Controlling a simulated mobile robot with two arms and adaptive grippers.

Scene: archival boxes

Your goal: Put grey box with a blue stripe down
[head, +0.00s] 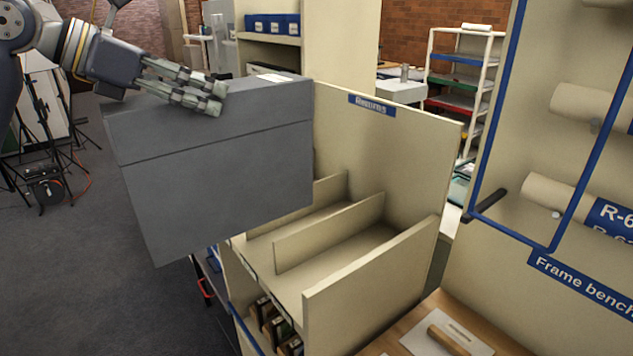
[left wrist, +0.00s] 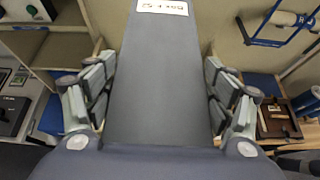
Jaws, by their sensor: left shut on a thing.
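The large grey box (head: 222,170) hangs in the air at the centre left of the head view, slightly tilted. A white label lies on its top. No blue stripe shows on the faces in view. My left gripper (head: 207,96) is shut on the box near its top. In the left wrist view the box (left wrist: 160,75) fills the space between the two fingers, with a white label at its far end. The box hides part of the shelf unit behind it. My right gripper is not in view.
A cream shelf unit (head: 370,270) with low dividers and a blue sign (head: 371,104) stands right of the box; its visible slots look empty. A wooden bench (head: 430,325) is at front right. A framed panel (head: 560,130) with rolls stands at right. Tripods (head: 45,185) stand at left.

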